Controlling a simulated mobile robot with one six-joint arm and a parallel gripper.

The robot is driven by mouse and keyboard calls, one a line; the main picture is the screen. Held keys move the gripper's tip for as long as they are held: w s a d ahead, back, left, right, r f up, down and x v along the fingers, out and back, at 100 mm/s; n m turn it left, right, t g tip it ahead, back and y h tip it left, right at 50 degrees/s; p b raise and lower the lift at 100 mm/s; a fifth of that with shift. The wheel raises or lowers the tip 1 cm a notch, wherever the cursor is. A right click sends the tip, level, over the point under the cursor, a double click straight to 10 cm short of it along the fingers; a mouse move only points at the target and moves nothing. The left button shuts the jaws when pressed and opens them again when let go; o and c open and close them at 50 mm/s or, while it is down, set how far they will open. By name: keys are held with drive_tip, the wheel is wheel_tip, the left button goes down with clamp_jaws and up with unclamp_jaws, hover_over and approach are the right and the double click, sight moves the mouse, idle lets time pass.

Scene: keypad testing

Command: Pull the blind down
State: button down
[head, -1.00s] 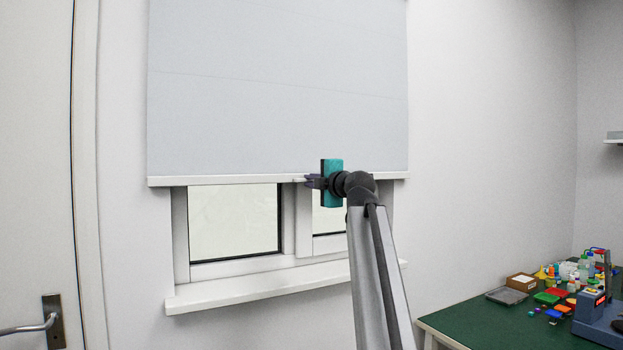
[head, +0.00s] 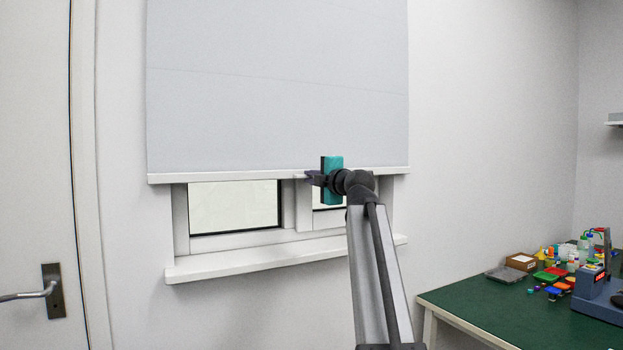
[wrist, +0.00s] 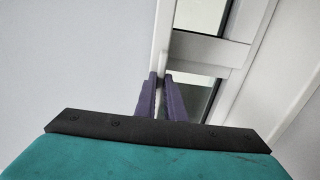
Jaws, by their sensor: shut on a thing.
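The pale grey-blue roller blind (head: 275,85) hangs over the upper part of the window in the head view. Its white bottom bar (head: 225,177) runs level across the window, a little above the sill. My gripper (head: 308,178), with a teal body and dark purple fingers, is at the bar right of its middle. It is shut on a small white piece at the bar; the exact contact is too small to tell. In the wrist view the fingers (wrist: 161,82) meet the white bar (wrist: 162,45), with the blind (wrist: 75,60) on the left.
Below the bar, a strip of the white-framed window (head: 235,208) shows above the white sill (head: 240,268). A door with a handle (head: 40,292) is at the left. A green table (head: 465,305) with bottles, small parts and a device is at the right.

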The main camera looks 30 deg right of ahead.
drive_tip(key=shift+f, duration=0.35)
drive_tip(key=c, duration=1.8)
unclamp_jaws()
drive_tip(key=shift+c, duration=0.2)
drive_tip(key=shift+r, duration=0.1)
drive_tip(key=shift+s, duration=0.15)
drive_tip(key=s, duration=1.3)
drive_tip(key=shift+s+a+p, duration=0.2)
drive_tip(key=shift+s+p, duration=0.1)
